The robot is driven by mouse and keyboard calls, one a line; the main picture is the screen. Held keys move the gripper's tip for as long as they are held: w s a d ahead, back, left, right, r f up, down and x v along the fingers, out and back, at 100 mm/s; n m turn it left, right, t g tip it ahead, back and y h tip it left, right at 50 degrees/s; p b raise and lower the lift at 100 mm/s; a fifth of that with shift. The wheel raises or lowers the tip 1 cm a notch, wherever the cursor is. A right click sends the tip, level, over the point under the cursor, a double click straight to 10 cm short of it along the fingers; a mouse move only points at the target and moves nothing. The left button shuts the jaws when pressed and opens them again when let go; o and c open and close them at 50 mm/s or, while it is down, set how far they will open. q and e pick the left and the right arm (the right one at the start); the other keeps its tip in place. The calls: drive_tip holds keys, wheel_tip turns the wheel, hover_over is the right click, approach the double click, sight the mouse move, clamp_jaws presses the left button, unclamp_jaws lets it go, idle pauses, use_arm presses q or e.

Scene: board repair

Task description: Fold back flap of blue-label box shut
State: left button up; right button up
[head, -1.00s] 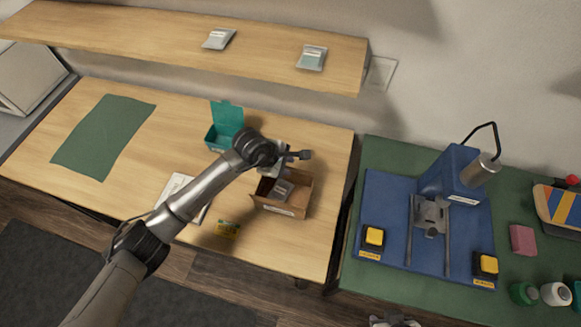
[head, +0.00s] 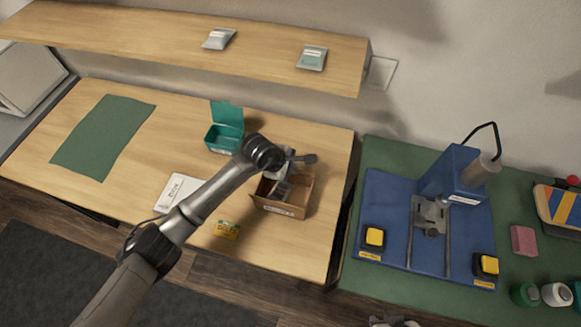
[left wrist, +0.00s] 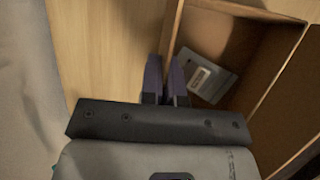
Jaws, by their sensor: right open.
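The open brown cardboard box (head: 296,201) stands near the right end of the wooden table, with a pale label on its front; the label's colour is too small to tell. A grey packet with a white label (left wrist: 207,80) lies inside it. My left gripper (head: 283,184) is over the box's back left part and hides much of that edge and any back flap. In the left wrist view its dark fingers (left wrist: 166,82) are close together at a box wall, with no object clearly between them. My right gripper (head: 393,321) barely shows at the bottom edge, away from the box.
A teal box (head: 225,138) with its lid up stands behind left. A white booklet (head: 180,192) and a yellow-green packet (head: 227,230) lie in front left. A shelf (head: 180,45) overhangs the back. A blue press (head: 450,185) stands on the green bench at right.

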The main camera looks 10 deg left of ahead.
use_arm(q)
clamp_jaws()
drive_tip(key=shift+s+f+t+b, duration=0.1)
drive_tip(key=shift+f+t+b, duration=0.15)
drive_tip(key=shift+t+b, duration=0.25)
drive_tip(key=t+b, duration=0.1)
drive_tip(key=s+t+b, duration=0.1)
drive_tip(key=b, duration=0.1)
drive_tip(key=shift+a+f+m+h, duration=0.15)
drive_tip(key=shift+f+m+h, duration=0.15)
drive_tip(key=shift+f+m, duration=0.1)
drive_tip(key=shift+r+t+b, duration=0.2)
drive_tip(key=shift+t+b, duration=0.3)
drive_tip(key=shift+b, duration=0.05)
drive_tip(key=shift+r, duration=0.1)
drive_tip(key=o, duration=0.5)
unclamp_jaws()
